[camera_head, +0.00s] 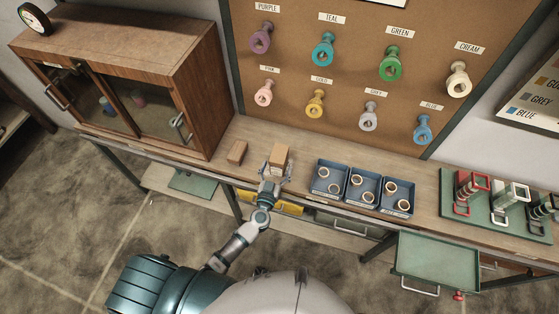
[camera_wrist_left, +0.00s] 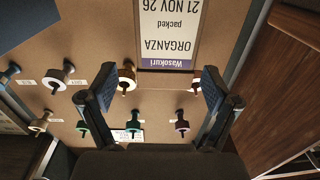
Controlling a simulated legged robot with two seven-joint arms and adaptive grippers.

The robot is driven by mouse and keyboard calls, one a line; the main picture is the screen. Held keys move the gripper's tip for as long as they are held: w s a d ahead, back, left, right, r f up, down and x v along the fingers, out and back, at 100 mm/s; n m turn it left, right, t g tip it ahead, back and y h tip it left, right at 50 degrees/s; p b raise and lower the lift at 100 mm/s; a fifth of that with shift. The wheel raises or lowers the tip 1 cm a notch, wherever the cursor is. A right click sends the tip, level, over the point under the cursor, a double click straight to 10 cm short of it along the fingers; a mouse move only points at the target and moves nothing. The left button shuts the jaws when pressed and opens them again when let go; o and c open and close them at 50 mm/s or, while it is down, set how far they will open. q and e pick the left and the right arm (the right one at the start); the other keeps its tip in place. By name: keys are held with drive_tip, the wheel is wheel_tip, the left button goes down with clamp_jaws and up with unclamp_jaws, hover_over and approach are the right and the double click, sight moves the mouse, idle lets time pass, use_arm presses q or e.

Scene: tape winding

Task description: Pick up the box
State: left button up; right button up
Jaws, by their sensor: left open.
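A small brown cardboard box (camera_head: 279,154) stands upright on the wooden bench. In the left wrist view, which is upside down, the box (camera_wrist_left: 167,72) bears a white label reading "Wasokuri ORGANZA packed 21 NOV 26". My left gripper (camera_head: 275,172) is at the near side of this box. Its fingers (camera_wrist_left: 150,88) are spread wide, with the box ahead between them and gaps showing on both sides. A second, lower brown box (camera_head: 237,152) lies on the bench to the left. My right gripper is not in view.
A wooden cabinet (camera_head: 190,85) stands at the left. Blue trays (camera_head: 345,200) with several rings sit close on the right. Behind is a pegboard (camera_head: 290,60) with labelled coloured spools. A green rack (camera_head: 450,205) is farther right.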

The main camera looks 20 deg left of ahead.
sight(279, 155)
use_arm(q)
drive_tip(key=w, duration=0.3)
drive_tip(key=w+b, duration=0.1)
drive_tip(key=w, duration=0.1)
drive_tip(key=shift+w+a+r, duration=0.15)
drive_tip(key=shift+w+a, duration=0.15)
drive_tip(key=shift+s+r, duration=0.1)
drive_tip(key=shift+c, duration=1.4)
drive_tip(key=c, duration=1.1)
